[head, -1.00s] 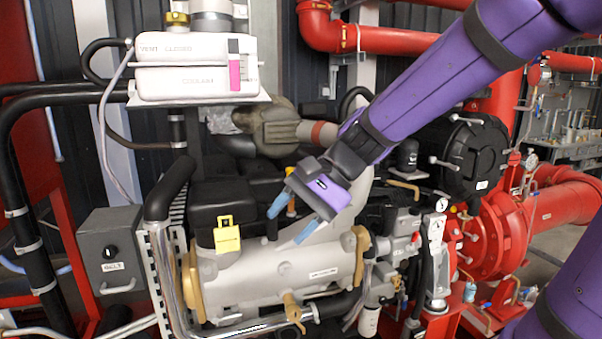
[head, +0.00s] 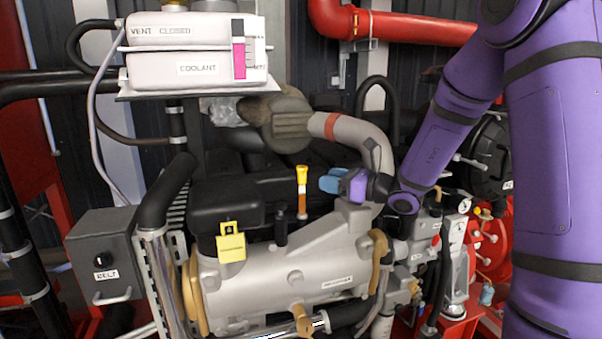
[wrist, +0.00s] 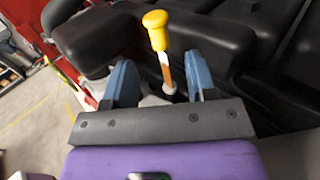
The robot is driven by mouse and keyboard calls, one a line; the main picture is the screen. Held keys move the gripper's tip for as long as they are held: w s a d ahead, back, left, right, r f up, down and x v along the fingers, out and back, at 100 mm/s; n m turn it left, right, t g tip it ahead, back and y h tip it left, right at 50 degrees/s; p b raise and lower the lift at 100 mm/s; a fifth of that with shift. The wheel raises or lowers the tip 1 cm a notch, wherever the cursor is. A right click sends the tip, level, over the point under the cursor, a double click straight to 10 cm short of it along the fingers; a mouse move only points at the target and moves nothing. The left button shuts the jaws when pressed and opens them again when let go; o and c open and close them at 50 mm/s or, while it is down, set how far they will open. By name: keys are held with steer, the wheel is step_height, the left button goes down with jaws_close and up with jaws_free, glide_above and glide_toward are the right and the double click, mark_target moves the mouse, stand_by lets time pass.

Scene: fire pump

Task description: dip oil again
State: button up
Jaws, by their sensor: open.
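The oil dipstick (head: 302,190) has a yellow knob and an orange shaft and stands upright in its tube behind the grey engine housing. In the wrist view the dipstick (wrist: 156,32) stands beyond and between the two blue fingers, nearer the right one. My gripper (head: 331,182) is open and empty, just right of the dipstick in the head view. In the wrist view my gripper (wrist: 160,78) shows a wide gap between its fingers. The dipstick's lower end is hidden in its tube.
A black engine cover (head: 228,204) with a yellow tag (head: 230,246) is left of the dipstick. A short black post (head: 282,228) stands close beside it. A grey curved pipe (head: 350,132) rises behind my gripper. The white coolant tank (head: 195,68) is at the upper left.

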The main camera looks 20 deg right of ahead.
mark_target(303, 190)
steer(key=x, duration=1)
steer(key=shift+a, duration=0.15)
jaws_close()
steer(key=shift+f, duration=2.3)
jaws_free()
